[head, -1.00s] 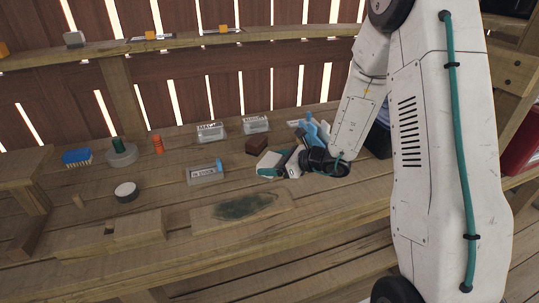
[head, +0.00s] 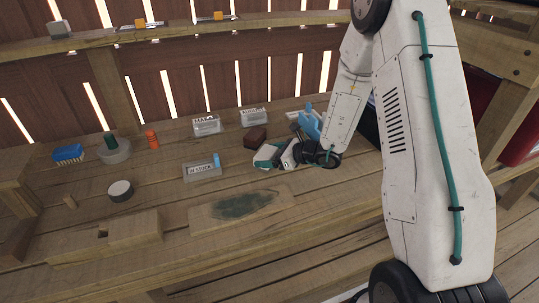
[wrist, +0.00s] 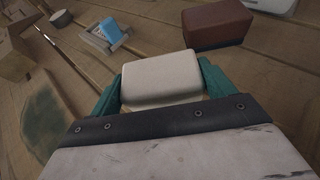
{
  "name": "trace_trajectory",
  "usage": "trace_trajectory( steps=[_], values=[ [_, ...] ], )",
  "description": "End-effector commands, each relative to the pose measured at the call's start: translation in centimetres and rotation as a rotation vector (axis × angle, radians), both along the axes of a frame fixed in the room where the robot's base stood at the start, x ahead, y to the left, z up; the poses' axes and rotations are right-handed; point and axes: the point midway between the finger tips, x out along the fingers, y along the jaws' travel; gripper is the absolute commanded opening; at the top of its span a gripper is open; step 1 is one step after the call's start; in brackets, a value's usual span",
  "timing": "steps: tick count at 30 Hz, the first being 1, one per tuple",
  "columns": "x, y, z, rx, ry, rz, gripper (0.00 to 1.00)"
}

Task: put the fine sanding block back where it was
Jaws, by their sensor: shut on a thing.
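My gripper (head: 269,156) is low over the bench at the right of the middle. Its teal fingers are shut on a pale cream block (wrist: 161,77), seen from above in the wrist view; no label shows on it. I take it to be the fine sanding block. A dark red-brown block (head: 255,138) sits on the bench just beyond the gripper; it also shows at the top of the wrist view (wrist: 217,22). I cannot tell whether the held block touches the bench.
A blue object (head: 310,124) is close behind the gripper. A stained board (head: 215,213) lies in front. A blue brush (head: 68,153) is far left.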

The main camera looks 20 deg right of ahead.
Motion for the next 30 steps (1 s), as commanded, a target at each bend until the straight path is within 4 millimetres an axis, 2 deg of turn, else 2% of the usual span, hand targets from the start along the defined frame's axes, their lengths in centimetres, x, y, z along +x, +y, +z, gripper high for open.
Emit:
trace_trajectory(
  steps=[2, 3, 5, 14, 16, 30],
  values=[
    [0.0, 0.0, -0.2, 0.001, 0.001, 0.0, 0.57],
    [0.0, 0.0, -0.3, 0.0, 0.0, 0.0, 0.84],
    [0.0, 0.0, -0.3, 0.0, 0.0, 0.0, 1.0],
    [0.0, 0.0, 0.1, 0.0, -0.001, 0.0, 1.0],
    [-0.4, -0.5, 0.3, 0.0, 0.0, -0.002, 1.0],
    [-6.5, -6.6, 3.9, 0.0, -0.002, -0.004, 1.0]
  ],
)
